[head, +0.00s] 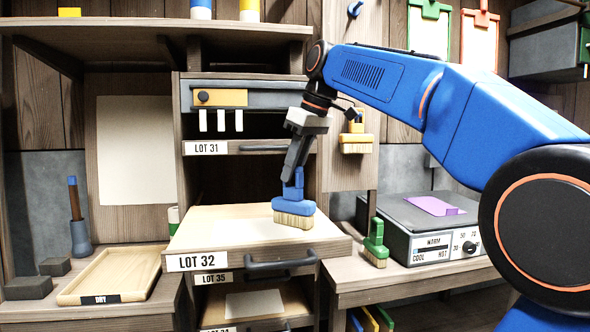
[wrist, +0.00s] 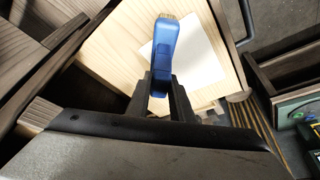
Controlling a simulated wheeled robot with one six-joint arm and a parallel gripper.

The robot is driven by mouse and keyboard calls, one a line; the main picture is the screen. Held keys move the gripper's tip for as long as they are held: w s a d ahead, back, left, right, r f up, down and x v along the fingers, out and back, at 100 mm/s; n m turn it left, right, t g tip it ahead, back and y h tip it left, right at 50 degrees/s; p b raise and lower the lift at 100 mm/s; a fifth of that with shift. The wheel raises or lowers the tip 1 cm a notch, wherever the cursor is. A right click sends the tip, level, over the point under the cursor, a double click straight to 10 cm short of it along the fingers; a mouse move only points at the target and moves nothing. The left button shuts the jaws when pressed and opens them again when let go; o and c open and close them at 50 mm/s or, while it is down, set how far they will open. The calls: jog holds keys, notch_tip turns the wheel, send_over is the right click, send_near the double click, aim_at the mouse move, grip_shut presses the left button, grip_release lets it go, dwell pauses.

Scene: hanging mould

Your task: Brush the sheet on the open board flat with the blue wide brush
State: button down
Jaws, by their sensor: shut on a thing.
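The blue wide brush (head: 294,205) is held in my gripper (head: 293,178), bristles down, over the right part of the open board marked LOT 32 (head: 225,238). I cannot tell if the bristles touch the surface. In the wrist view my gripper (wrist: 160,88) is shut on the blue brush (wrist: 165,48), and a white sheet (wrist: 203,58) lies under and beside it on the pale board (wrist: 118,52). The brush hides part of the sheet. In the head view the sheet is hard to tell from the pale board.
A lower open board (head: 288,296) with a pale sheet is below. A green brush (head: 375,243) stands beside the warmer (head: 420,225), which bears a purple sheet. A DRY tray (head: 125,275) is at left. The LOT 31 drawer (head: 230,148) is above.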

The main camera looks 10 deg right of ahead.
jog(key=a, duration=1.8)
jog(key=shift+w+a, duration=0.25)
jog(key=shift+w, duration=0.05)
dwell(1.3)
jog(key=shift+r, duration=0.25)
jog(key=shift+r, duration=3)
jog(key=shift+r, duration=1.4)
